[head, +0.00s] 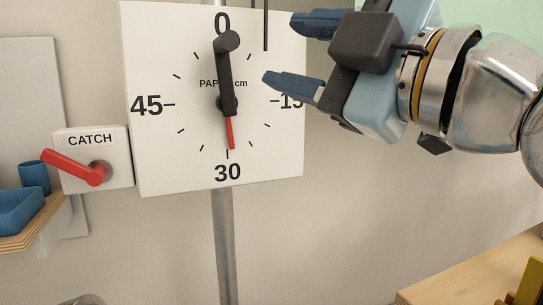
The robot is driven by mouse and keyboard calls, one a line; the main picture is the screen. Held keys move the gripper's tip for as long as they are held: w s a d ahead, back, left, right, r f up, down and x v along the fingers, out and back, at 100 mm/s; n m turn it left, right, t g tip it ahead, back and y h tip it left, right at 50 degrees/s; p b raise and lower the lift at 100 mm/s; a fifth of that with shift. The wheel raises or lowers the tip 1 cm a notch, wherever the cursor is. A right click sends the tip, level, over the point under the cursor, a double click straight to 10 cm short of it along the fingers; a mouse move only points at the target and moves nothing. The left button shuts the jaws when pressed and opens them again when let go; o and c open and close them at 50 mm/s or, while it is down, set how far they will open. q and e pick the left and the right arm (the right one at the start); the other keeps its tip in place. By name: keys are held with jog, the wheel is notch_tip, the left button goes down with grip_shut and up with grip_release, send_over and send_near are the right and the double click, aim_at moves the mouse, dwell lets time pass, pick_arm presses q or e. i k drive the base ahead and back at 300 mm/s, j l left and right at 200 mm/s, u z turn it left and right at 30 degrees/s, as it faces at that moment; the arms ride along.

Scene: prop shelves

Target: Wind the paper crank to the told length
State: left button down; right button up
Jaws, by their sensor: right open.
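The white paper dial (165,60) is marked 0 at the top, 15 at the right, 30 at the bottom and 45 at the left. Its dark crank (226,75) points up, with the knob (228,41) just below the 0. A short red pointer (230,132) points down toward 30. The catch box (117,168) at the lower left has a red lever (75,167) slanting up to the left. My right gripper (280,52) is open and empty in front of the dial's right side, right of the knob and apart from it. My left gripper is out of view.
A wooden shelf (35,229) at the left holds a blue tray (18,208) and a blue cup (34,177). A grey post (224,245) stands below the dial. A wooden surface (450,275) with a yellow object (530,283) is at the lower right.

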aim_at(226, 103)
jog(key=k+j, duration=0.1)
jog(key=k, duration=0.85)
